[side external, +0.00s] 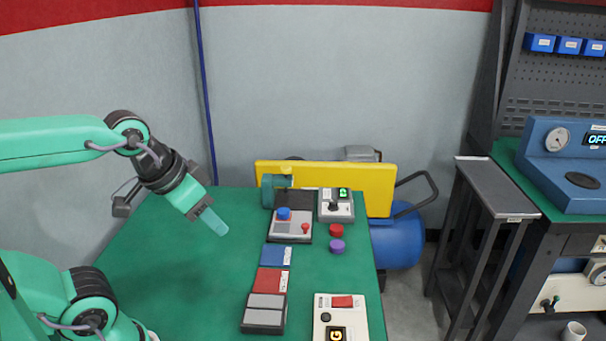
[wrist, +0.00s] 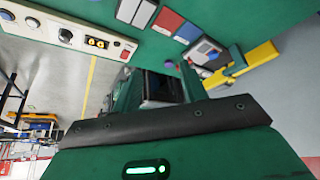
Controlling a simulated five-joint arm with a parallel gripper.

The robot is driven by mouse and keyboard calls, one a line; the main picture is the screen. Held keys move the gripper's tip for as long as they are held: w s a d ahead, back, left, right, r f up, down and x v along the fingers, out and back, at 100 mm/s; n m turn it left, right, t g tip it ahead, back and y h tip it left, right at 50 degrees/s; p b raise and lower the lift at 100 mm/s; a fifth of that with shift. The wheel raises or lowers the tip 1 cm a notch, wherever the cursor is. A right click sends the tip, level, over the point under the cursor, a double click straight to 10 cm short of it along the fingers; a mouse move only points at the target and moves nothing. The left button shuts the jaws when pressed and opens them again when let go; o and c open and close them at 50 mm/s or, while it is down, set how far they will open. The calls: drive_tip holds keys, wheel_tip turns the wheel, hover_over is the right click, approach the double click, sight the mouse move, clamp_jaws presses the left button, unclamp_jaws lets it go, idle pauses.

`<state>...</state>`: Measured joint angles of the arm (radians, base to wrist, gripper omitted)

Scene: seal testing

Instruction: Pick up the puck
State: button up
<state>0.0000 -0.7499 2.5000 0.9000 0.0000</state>
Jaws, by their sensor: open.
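Two small pucks lie on the green table right of centre in the side view: a red puck (side external: 336,230) and, just in front of it, a purple puck (side external: 337,246). In the wrist view a small purple disc (wrist: 169,64) shows near the jaws; it looks like the purple puck. My gripper (side external: 213,221) is open and empty, tilted down over the left part of the table, well to the left of both pucks and above the surface. In the wrist view my gripper body fills the lower half and hides much of the table.
Behind the pucks stand a grey test unit with a blue cylinder (side external: 283,213) and a box with a green display (side external: 336,205). Blue and red pads (side external: 271,280) and a white control box (side external: 341,318) lie nearer. The table's left side (side external: 165,275) is clear.

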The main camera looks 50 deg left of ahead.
idle(0.4)
drive_tip(key=o, duration=0.4)
drive_tip(key=w+a+r+n+g, duration=0.1)
drive_tip(key=w+a, duration=0.2)
drive_tip(key=w, duration=0.6)
drive_tip(key=w+a+n+g, duration=0.15)
drive_tip(key=w+a, duration=0.25)
drive_tip(key=w, duration=0.5)
drive_tip(key=w+a+f+g, duration=0.1)
drive_tip(key=w+a+f, duration=0.3)
drive_tip(key=f, duration=0.1)
drive_tip(key=w+a+f+n+g, duration=0.1)
drive_tip(key=w+a+f, duration=0.2)
drive_tip(key=w+f, duration=0.1)
drive_tip(key=w+a+f+g, duration=0.1)
drive_tip(key=w+a+f, duration=0.3)
drive_tip(key=w+f, duration=0.1)
drive_tip(key=shift+a+f, duration=0.3)
drive_tip(key=shift+w+a+f, duration=0.15)
drive_tip(key=shift+f, duration=0.1)
